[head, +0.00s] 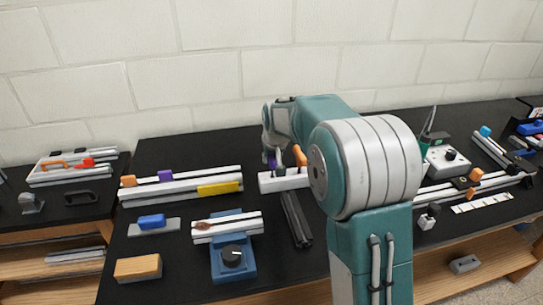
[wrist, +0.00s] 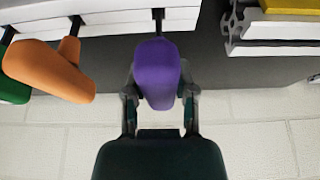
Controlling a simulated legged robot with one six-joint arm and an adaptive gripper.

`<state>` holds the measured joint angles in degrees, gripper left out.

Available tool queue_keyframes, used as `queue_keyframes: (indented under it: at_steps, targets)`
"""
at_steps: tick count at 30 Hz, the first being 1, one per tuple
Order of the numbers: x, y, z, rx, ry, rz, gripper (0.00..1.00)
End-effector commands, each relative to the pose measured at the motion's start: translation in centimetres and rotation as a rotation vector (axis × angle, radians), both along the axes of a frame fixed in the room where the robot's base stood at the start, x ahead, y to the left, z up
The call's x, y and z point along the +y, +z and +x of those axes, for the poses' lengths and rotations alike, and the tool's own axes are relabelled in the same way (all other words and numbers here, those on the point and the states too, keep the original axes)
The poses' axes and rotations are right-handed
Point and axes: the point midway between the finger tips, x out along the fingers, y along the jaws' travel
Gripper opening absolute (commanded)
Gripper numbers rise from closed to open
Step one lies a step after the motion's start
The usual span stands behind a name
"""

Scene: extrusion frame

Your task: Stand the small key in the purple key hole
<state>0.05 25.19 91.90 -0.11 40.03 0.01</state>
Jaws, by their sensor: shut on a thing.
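My gripper (wrist: 158,95) is shut on a purple-headed key (wrist: 157,75), with one finger on each side of the head. The key's thin dark shaft points away from my gripper, towards a white rail (wrist: 110,22). I cannot tell whether its tip is still in the rail. In the head view the purple key (head: 272,160) shows at my gripper, above the short white rail (head: 283,181). An orange-headed key (wrist: 48,70) stands beside it. A purple block (head: 165,175), possibly the key hole, sits on the long rails at left; its opening cannot be made out.
A green key head (wrist: 12,90) shows beside the orange one. Near the purple block are an orange block (head: 128,181) and a yellow block (head: 220,188). A blue device with a dark knob (head: 232,254) stands in front. Dark bars (head: 297,220) lie below the short rail.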

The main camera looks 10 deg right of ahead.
Motion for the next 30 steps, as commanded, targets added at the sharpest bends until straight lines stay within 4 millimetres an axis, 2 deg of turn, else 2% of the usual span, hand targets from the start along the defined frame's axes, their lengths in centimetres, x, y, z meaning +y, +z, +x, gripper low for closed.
queue_keyframes:
  at_steps: [11,12,14,15,26,30]
  targets:
    - [0.0,-0.9,0.0,0.000,0.000,0.000,0.00]
    - [0.0,-0.9,0.0,-0.001,0.000,0.000,0.44]
    - [0.0,-0.9,0.0,-0.001,0.000,0.000,0.71]
    - [0.0,-0.9,0.0,-0.001,0.000,0.000,0.75]
    - [0.0,-0.8,0.0,0.000,0.000,0.000,0.75]
    - [0.0,0.3,-0.4,-0.003,0.000,0.000,0.75]
